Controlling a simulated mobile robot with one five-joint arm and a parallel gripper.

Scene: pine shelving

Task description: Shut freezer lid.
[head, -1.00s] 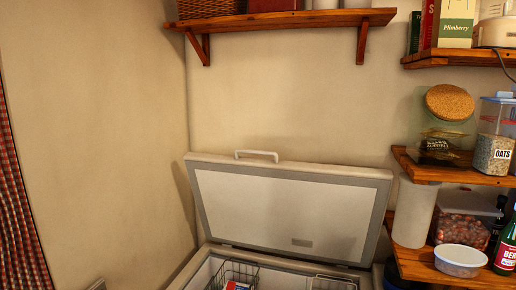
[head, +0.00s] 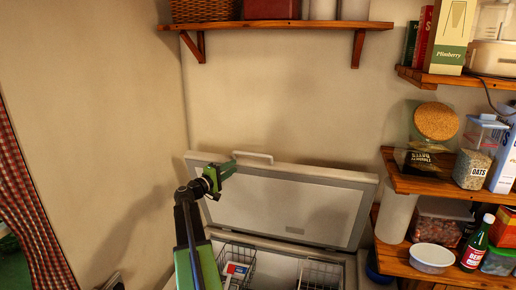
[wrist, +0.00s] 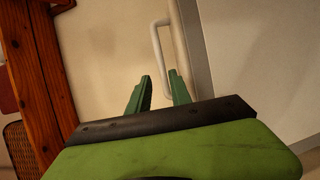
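The freezer lid (head: 290,205) stands raised, leaning back toward the wall, with a pale inner panel and a grey border. Its white bar handle (head: 254,155) is on the upper edge, left of centre. The chest freezer (head: 285,246) below is open, with wire baskets inside. My gripper (head: 231,167) is near the lid's upper left edge, just left of the handle.
A wooden shelf (head: 280,26) runs along the wall above the lid. Shelves at the right hold jars, an oats container (head: 472,168) and a white bowl (head: 431,258), near the lid's right side. A checked curtain (head: 35,205) hangs at the left.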

